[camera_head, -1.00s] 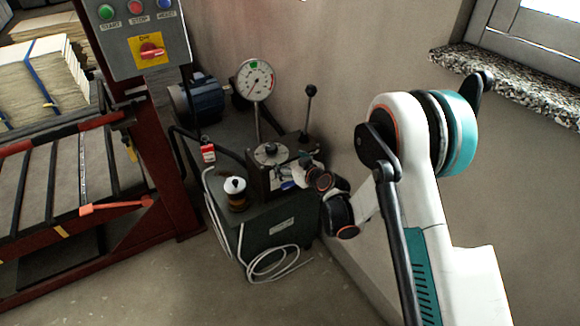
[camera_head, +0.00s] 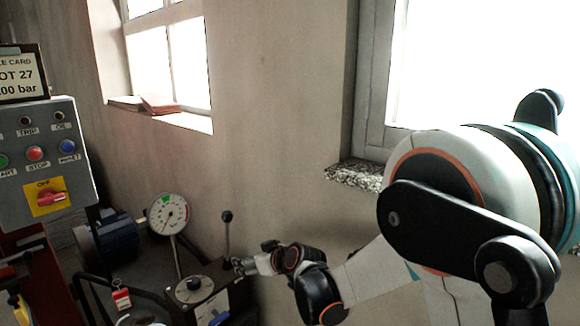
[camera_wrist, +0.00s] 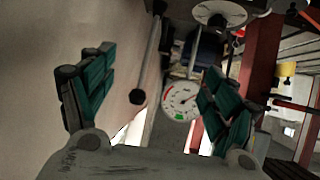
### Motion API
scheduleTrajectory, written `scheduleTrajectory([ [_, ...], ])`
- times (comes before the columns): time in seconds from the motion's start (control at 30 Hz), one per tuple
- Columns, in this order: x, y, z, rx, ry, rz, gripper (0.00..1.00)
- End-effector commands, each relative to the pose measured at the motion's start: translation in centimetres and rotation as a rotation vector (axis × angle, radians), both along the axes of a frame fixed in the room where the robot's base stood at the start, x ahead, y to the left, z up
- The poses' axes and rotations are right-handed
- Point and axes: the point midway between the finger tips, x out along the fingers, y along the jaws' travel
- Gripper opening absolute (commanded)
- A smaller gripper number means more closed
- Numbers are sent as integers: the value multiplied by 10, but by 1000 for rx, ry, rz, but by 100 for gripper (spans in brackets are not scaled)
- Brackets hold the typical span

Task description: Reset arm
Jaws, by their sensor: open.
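My arm comes in from the right in the head view, white with black and teal joints. My gripper (camera_head: 250,263) is at its far end, pointing left, beside the lever (camera_head: 227,235) of the pump unit and right of the round pressure gauge (camera_head: 168,214). In the wrist view my gripper (camera_wrist: 155,95) has its two teal-padded fingers spread wide. Nothing shows held between them. The lever (camera_wrist: 150,60) and the gauge (camera_wrist: 181,101) show beyond the fingers, apart from them as far as I can tell.
A grey control box (camera_head: 38,165) with buttons and a red switch on yellow stands at the left. A blue motor (camera_head: 108,240) sits behind the pump. The wall (camera_head: 270,120) and a granite sill (camera_head: 355,175) are close to my arm.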

Motion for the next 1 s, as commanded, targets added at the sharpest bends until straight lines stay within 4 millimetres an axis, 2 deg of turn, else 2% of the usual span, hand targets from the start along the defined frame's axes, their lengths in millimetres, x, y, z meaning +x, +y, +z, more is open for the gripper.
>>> scheduleTrajectory([
  [0.03,-7,-16,14,-8,9,-19,80],
  [0.2,-31,-62,52,-37,41,-78,80],
  [0.37,-63,-104,80,-61,81,-138,80],
  [0.5,-97,-137,97,-75,132,-201,80],
  [0.73,-160,-188,113,-93,216,-317,80],
  [1.0,-240,-243,114,-113,308,-471,80],
])
